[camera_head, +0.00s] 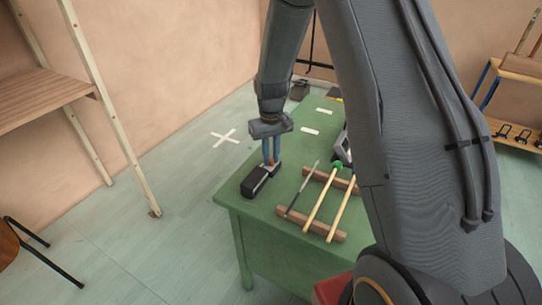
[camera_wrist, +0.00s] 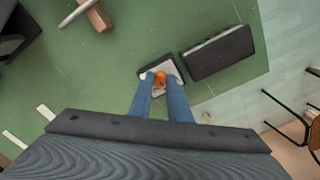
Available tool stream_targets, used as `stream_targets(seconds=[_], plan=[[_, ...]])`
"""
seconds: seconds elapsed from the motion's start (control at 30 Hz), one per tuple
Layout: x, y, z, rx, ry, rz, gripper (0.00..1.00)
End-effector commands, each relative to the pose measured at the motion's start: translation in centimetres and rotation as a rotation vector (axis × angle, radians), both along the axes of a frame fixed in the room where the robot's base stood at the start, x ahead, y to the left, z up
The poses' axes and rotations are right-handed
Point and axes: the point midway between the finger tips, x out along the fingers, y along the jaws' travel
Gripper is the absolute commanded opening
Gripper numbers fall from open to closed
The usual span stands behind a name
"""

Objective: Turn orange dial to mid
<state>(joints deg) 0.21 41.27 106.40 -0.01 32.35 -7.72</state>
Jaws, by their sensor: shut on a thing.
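The orange dial (camera_wrist: 160,79) sits on a small light-topped unit (camera_wrist: 166,66) on the green table. My gripper (camera_wrist: 161,83) has its two blue fingers closed on the dial from either side, seen from above in the wrist view. In the head view my gripper (camera_head: 271,161) points down at the table's left corner. Which way the dial points cannot be told.
A black box (camera_wrist: 218,53) lies beside the dial unit, close to the edge of the green table (camera_head: 262,222). Several sticks, including a green-headed mallet (camera_head: 337,165), lie across wooden rails (camera_head: 318,228) to the right. White strips (camera_head: 309,131) mark the table behind.

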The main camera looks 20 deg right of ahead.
Motion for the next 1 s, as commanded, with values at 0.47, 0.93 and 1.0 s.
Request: stream_targets(seconds=[0.47,0.93,1.0], plan=[[0.11,-0.01,0.09,0.000,-0.003,-0.130,0.00],[0.10,-0.01,0.09,0.000,-0.003,-0.131,0.36],[0.08,-0.01,0.07,0.000,-0.002,-0.131,0.36]])
